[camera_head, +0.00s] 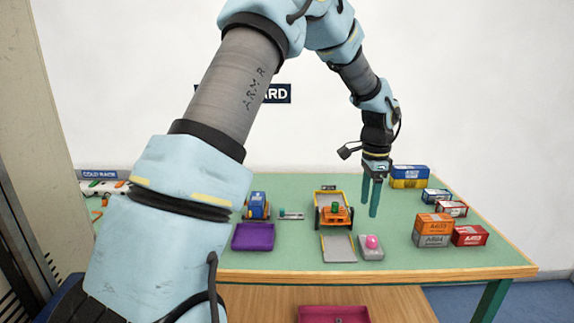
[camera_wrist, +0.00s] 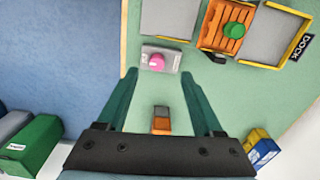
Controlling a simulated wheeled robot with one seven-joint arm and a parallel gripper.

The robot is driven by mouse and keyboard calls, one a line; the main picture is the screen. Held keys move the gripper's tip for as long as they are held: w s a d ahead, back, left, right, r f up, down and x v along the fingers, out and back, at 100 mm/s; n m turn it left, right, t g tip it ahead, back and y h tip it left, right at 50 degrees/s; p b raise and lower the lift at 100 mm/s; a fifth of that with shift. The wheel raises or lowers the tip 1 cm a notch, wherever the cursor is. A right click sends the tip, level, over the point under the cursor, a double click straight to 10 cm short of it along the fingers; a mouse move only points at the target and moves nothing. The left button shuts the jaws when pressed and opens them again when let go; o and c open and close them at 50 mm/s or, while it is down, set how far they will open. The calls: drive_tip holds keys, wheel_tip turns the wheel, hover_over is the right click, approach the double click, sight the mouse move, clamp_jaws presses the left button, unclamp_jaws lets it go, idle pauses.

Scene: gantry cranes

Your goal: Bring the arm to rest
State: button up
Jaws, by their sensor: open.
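My arm reaches from the lower left over the table in the head view. My gripper (camera_head: 371,197) hangs fingers down above the green table top (camera_head: 290,208), right of the orange cart. It is open and nothing shows held between its fingers. In the wrist view my gripper (camera_wrist: 164,92) also shows with its two green fingers apart. Beyond the fingertips is a grey box with a pink button (camera_wrist: 157,61); it also shows in the head view (camera_head: 372,243).
An orange cart (camera_head: 334,216) stands left of my gripper, by a grey plate (camera_head: 338,249). Stacked boxes (camera_head: 434,225) stand to the right, with blue and yellow ones (camera_head: 409,176) behind. A purple tray (camera_head: 253,237) and blue vehicle (camera_head: 257,206) are at left.

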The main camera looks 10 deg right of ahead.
drive_tip(key=a+r+n, duration=0.2)
drive_tip(key=a+n, duration=0.5)
drive_tip(key=a, duration=1.1)
drive_tip(key=s+a+n+t, duration=0.1)
drive_tip(key=s+a+n, duration=0.9)
drive_tip(key=a, duration=0.6)
drive_tip(key=shift+s+a+n+t, duration=0.2)
drive_tip(key=shift+s+n+t, duration=0.1)
drive_tip(key=shift+s, duration=0.3)
